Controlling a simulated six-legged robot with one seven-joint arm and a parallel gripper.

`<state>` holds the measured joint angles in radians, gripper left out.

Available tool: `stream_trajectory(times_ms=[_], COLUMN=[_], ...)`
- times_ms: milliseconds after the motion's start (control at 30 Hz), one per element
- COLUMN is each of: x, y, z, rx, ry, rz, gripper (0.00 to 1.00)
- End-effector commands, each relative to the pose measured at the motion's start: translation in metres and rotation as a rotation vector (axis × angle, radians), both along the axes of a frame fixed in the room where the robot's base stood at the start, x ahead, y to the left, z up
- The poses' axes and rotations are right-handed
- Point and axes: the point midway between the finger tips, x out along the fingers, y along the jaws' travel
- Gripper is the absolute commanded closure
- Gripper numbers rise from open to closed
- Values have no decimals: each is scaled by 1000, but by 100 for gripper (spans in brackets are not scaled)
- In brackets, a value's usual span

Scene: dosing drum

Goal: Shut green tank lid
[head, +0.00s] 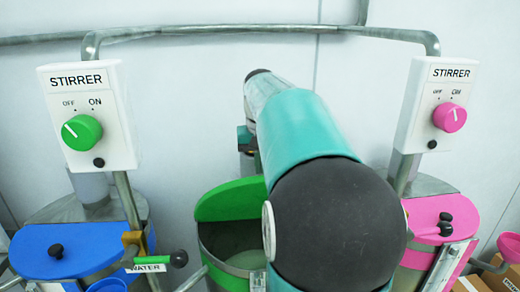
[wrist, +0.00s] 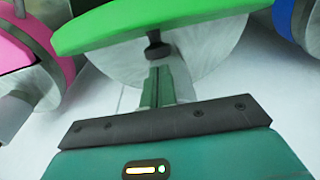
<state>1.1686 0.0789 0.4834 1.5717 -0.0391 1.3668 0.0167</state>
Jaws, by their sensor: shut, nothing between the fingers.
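The green tank (head: 238,258) stands in the middle of the head view with its mouth open. Its green lid (head: 228,199) is tilted up at the back of the mouth, partly covered by my arm. In the wrist view the green lid (wrist: 150,25) spans the top, with a black knob (wrist: 157,50) just below its edge. My gripper (wrist: 159,74) is shut and empty, its fingertips close below the knob; I cannot tell whether they touch. In the head view my gripper is mostly hidden behind the lid and arm.
A blue tank lid (head: 75,248) lies left and a pink one (head: 440,215) right, both shut. Stirrer boxes with a green dial (head: 82,132) and a pink dial (head: 449,117) stand above them. Pipes (head: 260,30) run along the white wall.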

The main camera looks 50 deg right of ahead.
Motion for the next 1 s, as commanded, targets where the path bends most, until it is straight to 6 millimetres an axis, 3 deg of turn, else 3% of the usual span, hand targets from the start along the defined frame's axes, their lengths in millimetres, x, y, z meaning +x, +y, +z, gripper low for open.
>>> stream_trajectory(times_ms=[200,1000], x=[3,4], y=[-2,-3], z=[-13,-13], rx=[1,-32], ry=[0,-37], rz=[1,0], gripper=[100,100])
